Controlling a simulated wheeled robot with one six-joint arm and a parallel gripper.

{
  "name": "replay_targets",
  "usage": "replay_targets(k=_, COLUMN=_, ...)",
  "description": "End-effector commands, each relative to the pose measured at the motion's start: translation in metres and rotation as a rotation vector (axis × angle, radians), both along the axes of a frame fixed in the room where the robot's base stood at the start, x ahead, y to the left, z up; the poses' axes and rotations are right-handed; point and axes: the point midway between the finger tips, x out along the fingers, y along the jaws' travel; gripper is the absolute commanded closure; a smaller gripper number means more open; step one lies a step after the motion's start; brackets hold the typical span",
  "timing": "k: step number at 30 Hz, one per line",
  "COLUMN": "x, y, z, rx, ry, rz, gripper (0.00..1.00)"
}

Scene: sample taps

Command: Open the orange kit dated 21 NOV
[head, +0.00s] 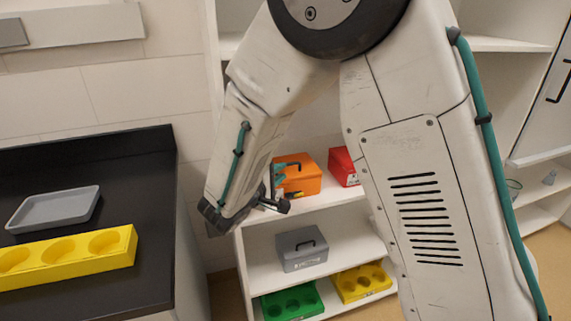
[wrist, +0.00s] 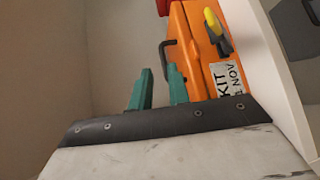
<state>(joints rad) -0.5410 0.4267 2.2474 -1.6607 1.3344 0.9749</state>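The orange kit (head: 305,182) stands on the upper visible shelf in the head view, with a dark handle on its lid. It fills the upper right of the wrist view (wrist: 197,65), turned on its side. Its white label (wrist: 226,80) shows "KIT" and "NOV"; the day number is partly cut off. A yellow and dark grey latch-like part (wrist: 217,30) sits on its front. I cannot tell whether the right finger touches the kit. My arm partly hides the kit in the head view.
A red kit (head: 344,166) stands right of the orange one. Below are a grey kit (head: 302,249), a green tray (head: 291,302) and a yellow tray (head: 361,283). At left, a black counter (head: 90,167) holds a grey tray (head: 53,208) and a yellow rack (head: 65,258).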

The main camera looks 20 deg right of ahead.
Motion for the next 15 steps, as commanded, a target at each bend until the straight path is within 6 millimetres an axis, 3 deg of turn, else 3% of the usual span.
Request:
replay_targets(k=5, x=0.011, y=0.008, z=-0.009, rx=-0.013, ry=-0.012, rz=0.046, gripper=0.82)
replay_targets(k=15, x=0.046, y=-0.03, z=-0.017, rx=-0.012, ry=-0.011, rz=0.042, gripper=0.82)
